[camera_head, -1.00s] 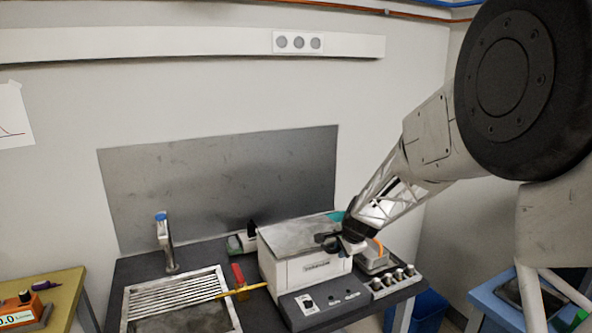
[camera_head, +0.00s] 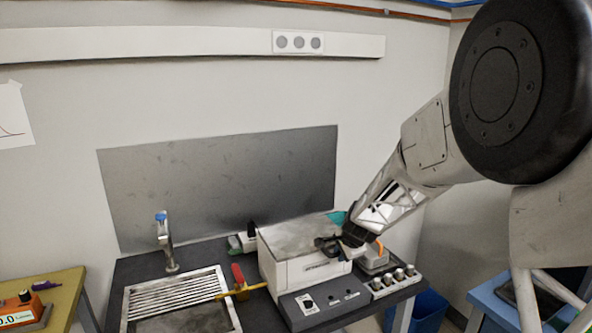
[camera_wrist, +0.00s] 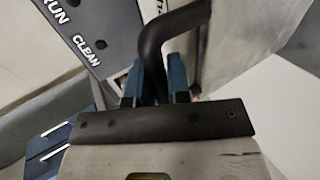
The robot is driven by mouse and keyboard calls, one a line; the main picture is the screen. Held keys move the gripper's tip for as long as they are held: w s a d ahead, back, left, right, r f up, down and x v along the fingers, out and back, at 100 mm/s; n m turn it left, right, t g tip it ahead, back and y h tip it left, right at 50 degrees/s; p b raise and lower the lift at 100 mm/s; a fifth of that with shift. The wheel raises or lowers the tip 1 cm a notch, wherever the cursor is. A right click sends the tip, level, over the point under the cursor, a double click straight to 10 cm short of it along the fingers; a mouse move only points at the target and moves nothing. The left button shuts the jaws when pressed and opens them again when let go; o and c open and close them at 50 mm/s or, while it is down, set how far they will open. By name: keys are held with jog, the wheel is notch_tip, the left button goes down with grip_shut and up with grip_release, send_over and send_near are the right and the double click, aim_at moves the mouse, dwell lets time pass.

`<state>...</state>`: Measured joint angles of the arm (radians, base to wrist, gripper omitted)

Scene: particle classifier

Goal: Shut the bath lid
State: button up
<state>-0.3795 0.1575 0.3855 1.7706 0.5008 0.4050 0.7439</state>
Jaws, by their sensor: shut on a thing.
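The bath (camera_head: 308,269) is a white box behind a dark control panel on the bench. Its grey metal lid (camera_head: 290,236) lies across the top and looks about level in the head view; I cannot tell whether any gap is left under it. My gripper (camera_head: 333,245) is at the lid's front right corner. In the wrist view, the blue fingers of my gripper (camera_wrist: 155,88) are shut on a bent black handle (camera_wrist: 150,48). A grey metal surface (camera_wrist: 245,45) beside the handle looks like the lid. My gripper's body hides the lower part of this view.
The control panel (camera_head: 322,300) is in front of the bath, with several knobs (camera_head: 394,278) to its right. A sink with a slatted rack (camera_head: 175,300), a tap (camera_head: 166,243) and a red-handled yellow tool (camera_head: 238,274) are to the left. A blue bin (camera_head: 430,308) stands below right.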

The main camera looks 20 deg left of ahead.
jog(key=shift+o, duration=0.7)
jog(key=shift+s+d+f, duration=0.1)
jog(key=shift+f, duration=0.5)
jog(key=o, duration=0.5)
jog(key=shift+r, duration=0.1)
jog(key=shift+o, duration=0.2)
jog(key=shift+r, duration=0.2)
jog(key=v, duration=0.6)
jog(key=shift+r, duration=0.4)
jog(key=shift+d, duration=0.1)
